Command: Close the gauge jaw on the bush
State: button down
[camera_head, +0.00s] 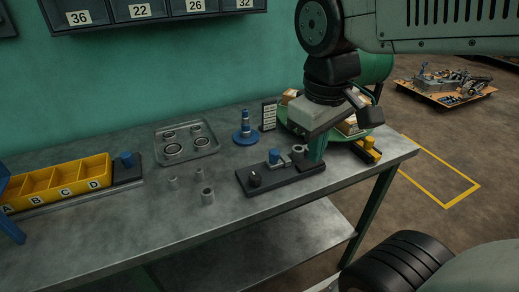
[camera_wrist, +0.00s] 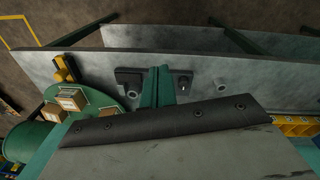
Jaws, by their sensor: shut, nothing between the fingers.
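The gauge is a dark base plate (camera_head: 282,180) on the bench, with a black knob (camera_head: 254,179) at its left end. A blue knob (camera_head: 274,155) stands on a grey jaw piece near its middle. A grey bush (camera_head: 298,152) sits toward the right end. My gripper (camera_head: 315,158) has green fingers pointing down, shut and empty, beside the bush at the gauge's right end. In the wrist view, the shut fingers (camera_wrist: 157,88) hide the gauge's middle. Whether they touch anything I cannot tell.
Several loose grey bushes, the largest being a near bush (camera_head: 208,196), stand left of the gauge. Behind are a tray of rings (camera_head: 187,157), a blue stepped stand (camera_head: 245,136) and a green round tray with boxes (camera_wrist: 108,118). Yellow bins (camera_head: 72,180) stand left. Bare bench lies in front.

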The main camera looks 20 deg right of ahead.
jog(key=w+a+f+n+h, duration=0.1)
jog(key=w+a+n, duration=0.2)
jog(key=w, duration=0.3)
jog(key=w+a+f+n+g+h, duration=0.1)
jog(key=w+a+n, duration=0.2)
jog(key=w+n, duration=0.2)
jog(key=w+a+f+n+h, duration=0.1)
jog(key=w+a+n, duration=0.3)
jog(key=w, duration=0.4)
jog(key=shift+w+f+n+h, duration=0.3)
jog(key=shift+f+n, duration=0.05)
jog(key=shift+n, duration=0.15)
send_near(268, 163)
jog(key=shift+g, duration=0.3)
jog(key=f, duration=0.1)
jog(key=a+f, duration=0.1)
jog(key=f, duration=0.1)
jog(key=w+a+f, duration=0.1)
jog(key=shift+a+f, duration=0.1)
jog(key=shift+f, duration=0.15)
jog(key=d, duration=0.2)
jog(key=shift+s+d, duration=0.25)
jog(key=shift+s, duration=0.05)
jog(key=shift+s+d, duration=0.1)
jog(key=shift+d, duration=0.55)
jog(key=shift+d, duration=0.1)
